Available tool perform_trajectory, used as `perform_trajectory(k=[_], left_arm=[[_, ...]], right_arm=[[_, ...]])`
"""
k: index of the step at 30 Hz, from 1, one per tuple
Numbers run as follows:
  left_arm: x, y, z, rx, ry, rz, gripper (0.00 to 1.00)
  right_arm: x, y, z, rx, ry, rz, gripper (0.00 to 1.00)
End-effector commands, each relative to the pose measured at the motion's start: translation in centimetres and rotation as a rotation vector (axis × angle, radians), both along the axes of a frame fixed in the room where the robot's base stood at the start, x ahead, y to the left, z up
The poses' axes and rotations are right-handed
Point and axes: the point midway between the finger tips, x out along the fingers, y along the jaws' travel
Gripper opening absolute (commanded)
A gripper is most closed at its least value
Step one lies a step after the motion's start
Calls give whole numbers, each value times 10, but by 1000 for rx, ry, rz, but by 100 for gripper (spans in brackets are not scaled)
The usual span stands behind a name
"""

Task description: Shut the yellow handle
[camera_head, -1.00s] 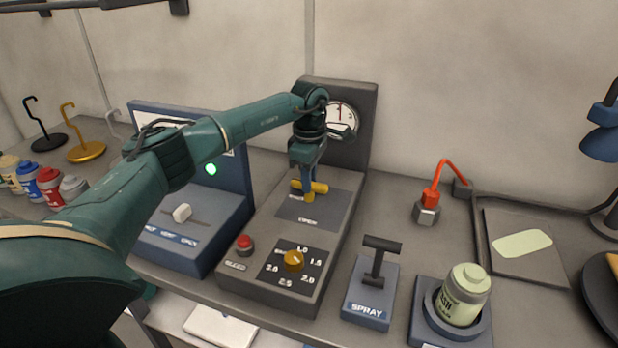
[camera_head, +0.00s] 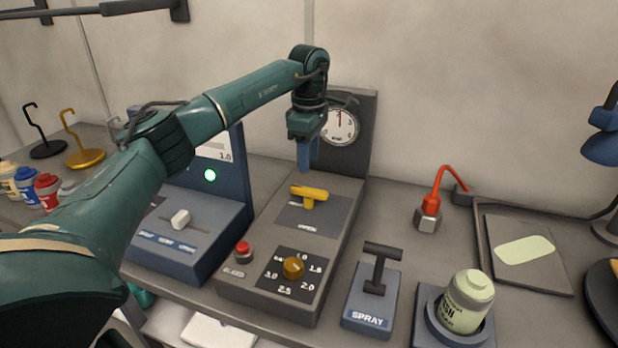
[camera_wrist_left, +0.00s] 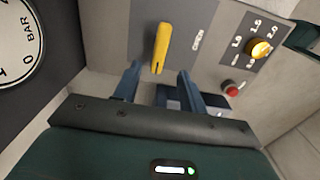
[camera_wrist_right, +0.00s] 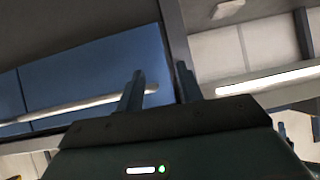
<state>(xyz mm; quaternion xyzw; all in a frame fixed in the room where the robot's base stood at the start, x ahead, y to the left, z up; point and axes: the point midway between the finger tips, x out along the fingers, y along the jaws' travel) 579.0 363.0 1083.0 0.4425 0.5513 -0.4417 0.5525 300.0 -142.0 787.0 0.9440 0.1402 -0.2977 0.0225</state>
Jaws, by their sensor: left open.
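The yellow handle (camera_head: 309,195) sits on a dark plate on top of the grey gauge console (camera_head: 262,264). In the head view it lies roughly crosswise on the plate. My left gripper (camera_head: 307,168) points down and hangs above and behind the handle, apart from it. In the left wrist view the yellow handle (camera_wrist_left: 161,48) shows ahead of the two blue fingers, which are spread apart with nothing between them. My right gripper (camera_wrist_right: 160,82) shows only in its own wrist view, with its fingers apart and empty.
A round gauge (camera_head: 340,126) stands on the console's back panel. A yellow knob (camera_head: 292,268) and red button (camera_head: 242,248) are at its front. A blue console (camera_head: 190,245) stands left, and the spray lever (camera_head: 378,268) and a green canister (camera_head: 468,300) stand right.

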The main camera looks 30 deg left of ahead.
Motion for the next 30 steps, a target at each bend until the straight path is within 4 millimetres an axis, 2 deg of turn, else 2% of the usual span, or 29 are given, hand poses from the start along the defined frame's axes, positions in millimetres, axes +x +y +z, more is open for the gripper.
perform_trajectory(k=[3, 10, 30], left_arm=[[1, 0, 25, -1, -3, 1, 42], [0, -1, 51, -1, -1, 0, 42], [0, 0, 54, 0, 1, 0, 42]], right_arm=[[1, 3, 1, 5, -9, 6, 36], [4, 3, 6, 7, -23, 10, 36], [6, 2, 5, 3, -24, 8, 36]])
